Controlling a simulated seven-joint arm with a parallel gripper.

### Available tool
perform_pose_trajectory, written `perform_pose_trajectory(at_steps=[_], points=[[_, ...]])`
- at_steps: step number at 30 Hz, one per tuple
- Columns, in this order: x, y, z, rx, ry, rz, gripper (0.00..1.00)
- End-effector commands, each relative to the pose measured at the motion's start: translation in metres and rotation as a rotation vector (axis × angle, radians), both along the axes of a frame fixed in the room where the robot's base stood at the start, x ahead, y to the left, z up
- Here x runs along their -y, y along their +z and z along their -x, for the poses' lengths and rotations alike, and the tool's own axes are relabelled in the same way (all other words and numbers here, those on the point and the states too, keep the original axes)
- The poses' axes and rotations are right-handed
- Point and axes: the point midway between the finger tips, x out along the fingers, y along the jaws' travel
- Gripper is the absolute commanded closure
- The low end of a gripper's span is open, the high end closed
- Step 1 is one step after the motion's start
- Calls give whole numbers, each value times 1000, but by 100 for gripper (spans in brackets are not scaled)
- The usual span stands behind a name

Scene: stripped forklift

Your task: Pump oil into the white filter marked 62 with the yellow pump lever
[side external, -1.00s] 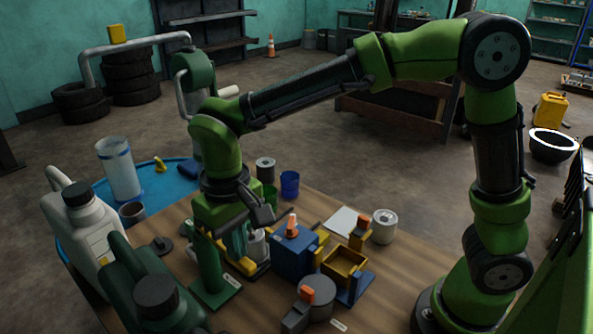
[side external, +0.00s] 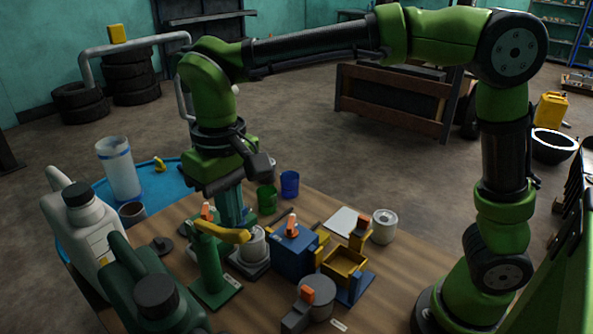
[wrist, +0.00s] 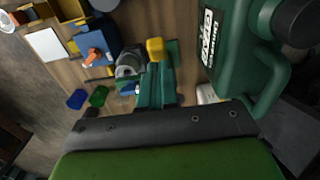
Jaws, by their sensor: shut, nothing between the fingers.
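The yellow pump lever (side external: 228,234) is raised and roughly level, on top of the green pump stand (side external: 209,268). It also shows in the wrist view (wrist: 156,50). A white filter-like canister (side external: 256,246) stands on a grey base just right of the lever's end. Another white can (side external: 384,227) stands at the table's right. The mark 62 is not readable on either. My gripper (side external: 234,222) points down, shut and empty, just behind the lever in the side view. Its teal fingers (wrist: 158,78) reach toward the lever in the wrist view; contact cannot be told.
A blue box (side external: 292,253) with an orange switch is close right of the canister. Green and blue cups (side external: 290,184) stand behind. Large white (side external: 84,225) and dark green jugs (side external: 150,290) crowd the left front. A white sheet (side external: 345,221) lies right.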

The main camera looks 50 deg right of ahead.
Motion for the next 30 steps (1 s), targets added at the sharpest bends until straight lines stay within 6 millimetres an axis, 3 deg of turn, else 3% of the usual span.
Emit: perform_pose_trajectory(at_steps=[12,30], points=[[0,-1,0,0,-1,0,100],[0,-24,0,-2,0,1,100]])
